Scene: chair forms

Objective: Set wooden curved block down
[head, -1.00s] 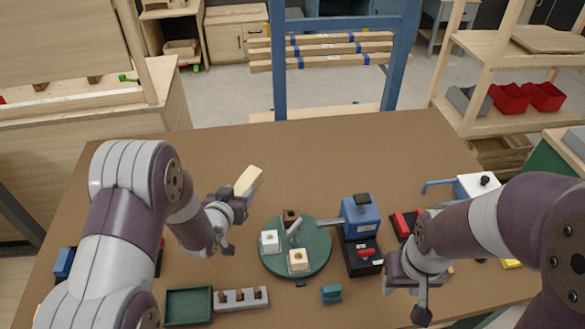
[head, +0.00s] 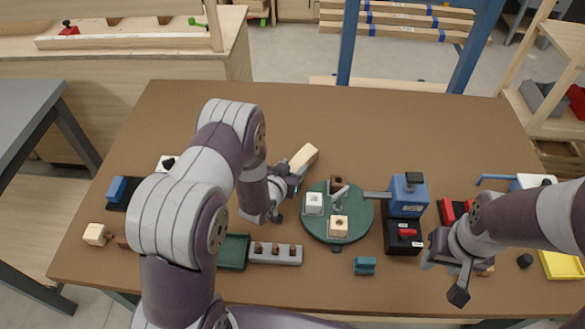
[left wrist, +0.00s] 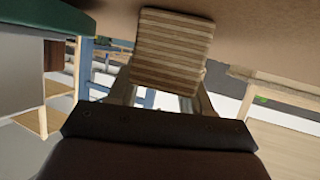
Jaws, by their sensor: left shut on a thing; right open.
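A light wooden block (head: 304,157) is held in my left gripper (head: 286,178), just left of and behind the round green turntable (head: 364,214). In the left wrist view the block (left wrist: 172,50) shows striped grain between the fingers. Its curve cannot be made out, and neither can the gap below it. My left gripper is shut on it. My right gripper (head: 449,264) is open and empty over the front right of the table, right of the black box with a red knob (head: 403,236).
The turntable carries a white block (head: 314,203), a pale block (head: 338,226) and a brown block (head: 337,181). A blue device (head: 408,194) stands to its right. A grey peg strip (head: 275,258) and green tray (head: 234,251) lie in front. The brown table (head: 270,103) is clear behind.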

